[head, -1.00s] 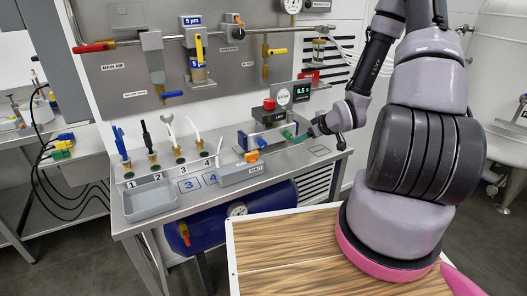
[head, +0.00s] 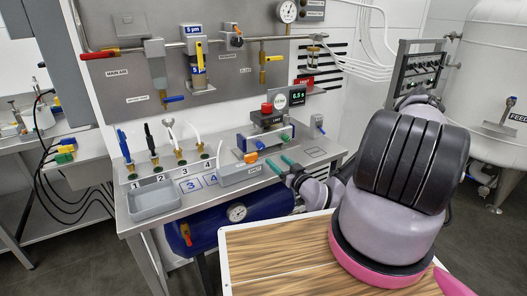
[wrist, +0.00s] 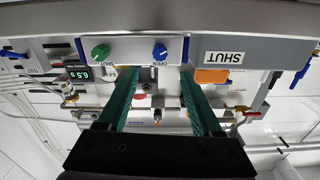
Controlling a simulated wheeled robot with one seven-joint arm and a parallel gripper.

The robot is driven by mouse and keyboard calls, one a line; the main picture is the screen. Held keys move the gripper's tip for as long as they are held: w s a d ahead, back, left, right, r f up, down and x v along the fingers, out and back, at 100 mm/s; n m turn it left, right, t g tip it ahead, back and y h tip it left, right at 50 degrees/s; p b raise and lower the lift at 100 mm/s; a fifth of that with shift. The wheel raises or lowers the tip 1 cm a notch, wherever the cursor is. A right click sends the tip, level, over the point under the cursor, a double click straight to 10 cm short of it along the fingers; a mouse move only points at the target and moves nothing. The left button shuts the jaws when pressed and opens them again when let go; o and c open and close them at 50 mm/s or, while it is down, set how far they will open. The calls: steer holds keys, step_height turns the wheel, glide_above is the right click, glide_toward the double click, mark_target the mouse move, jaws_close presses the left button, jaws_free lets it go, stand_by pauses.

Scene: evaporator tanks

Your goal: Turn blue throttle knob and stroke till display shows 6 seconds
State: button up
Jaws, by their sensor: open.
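The blue throttle knob (wrist: 160,51) is on the grey block's front face, beside an OPEN label; it is small in the head view (head: 261,144). A green knob (wrist: 100,53) beside a SHUT label is on the same face. My gripper (head: 282,163) is open and empty in front of the block. In the wrist view its green fingers (wrist: 158,75) point at the face, with the blue knob between their lines, apart from it.
An orange part (wrist: 211,76) and a SHUT-labelled grey box (head: 240,174) lie beside the block. A red button (head: 267,108) stands behind it. Several upright valves and a grey tray (head: 153,201) are on the bench's left. A blue tank (head: 215,222) is below.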

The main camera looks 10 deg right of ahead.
mark_target(262, 148)
steer(key=x, duration=1)
steer(key=shift+w, duration=0.15)
